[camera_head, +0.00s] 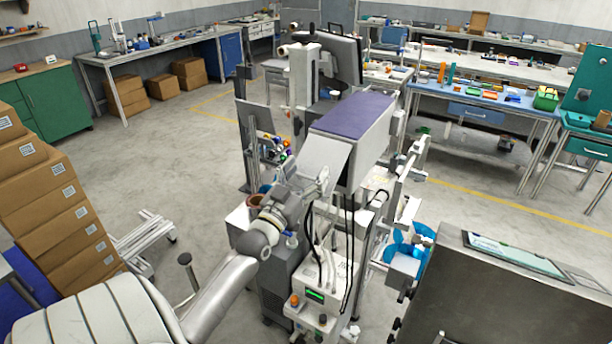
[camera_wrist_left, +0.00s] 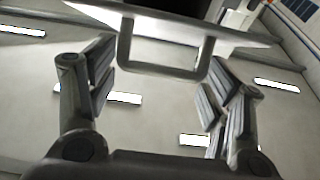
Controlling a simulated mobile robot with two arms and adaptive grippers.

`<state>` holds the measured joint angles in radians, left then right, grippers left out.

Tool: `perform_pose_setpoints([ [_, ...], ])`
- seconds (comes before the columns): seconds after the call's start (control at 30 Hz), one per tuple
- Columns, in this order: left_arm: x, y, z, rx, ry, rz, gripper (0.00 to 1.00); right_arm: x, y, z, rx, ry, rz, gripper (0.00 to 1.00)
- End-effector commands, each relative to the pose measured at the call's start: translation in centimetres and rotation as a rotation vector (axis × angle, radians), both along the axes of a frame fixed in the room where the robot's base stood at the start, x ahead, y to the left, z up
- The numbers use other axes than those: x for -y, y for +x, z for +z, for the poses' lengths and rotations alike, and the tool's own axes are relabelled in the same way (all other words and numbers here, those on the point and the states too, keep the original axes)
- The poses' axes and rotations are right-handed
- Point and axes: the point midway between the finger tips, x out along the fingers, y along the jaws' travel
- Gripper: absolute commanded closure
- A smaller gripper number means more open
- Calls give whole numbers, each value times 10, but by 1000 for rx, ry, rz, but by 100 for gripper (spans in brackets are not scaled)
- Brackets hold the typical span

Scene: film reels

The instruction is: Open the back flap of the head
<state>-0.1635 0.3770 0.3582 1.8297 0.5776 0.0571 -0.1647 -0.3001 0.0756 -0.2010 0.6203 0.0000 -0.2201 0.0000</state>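The head is a grey box with a purple top (camera_head: 356,112) on the machine in the middle of the head view. Its light grey back flap (camera_head: 324,155) slants outward and down from the box's near left edge, with a gap below it. In the left wrist view, a U-shaped handle (camera_wrist_left: 165,70) hangs from the edge of a pale panel, likely the flap. My left gripper (camera_head: 322,183) is at the flap's lower edge. Its fingers (camera_wrist_left: 160,95) are spread wide on both sides of the handle, apart from it. My right gripper is not in view.
A control box with a green display (camera_head: 315,295) and cables stands below the flap. Stacked cartons (camera_head: 50,205) are at the left. A dark cabinet (camera_head: 490,300) is at the near right. Workbenches (camera_head: 480,95) line the back. The floor left of the machine is mostly clear.

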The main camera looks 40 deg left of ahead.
Motion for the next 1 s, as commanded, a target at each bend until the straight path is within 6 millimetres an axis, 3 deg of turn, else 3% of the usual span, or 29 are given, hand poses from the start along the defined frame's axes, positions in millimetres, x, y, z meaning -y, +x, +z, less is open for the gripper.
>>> perform_pose_setpoints([
  [0.47, 3, -6, -9, -13, -6, -2, 19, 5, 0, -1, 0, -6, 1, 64],
  [1.0, 21, -87, -31, -14, -4, -1, 19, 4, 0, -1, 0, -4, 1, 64],
])
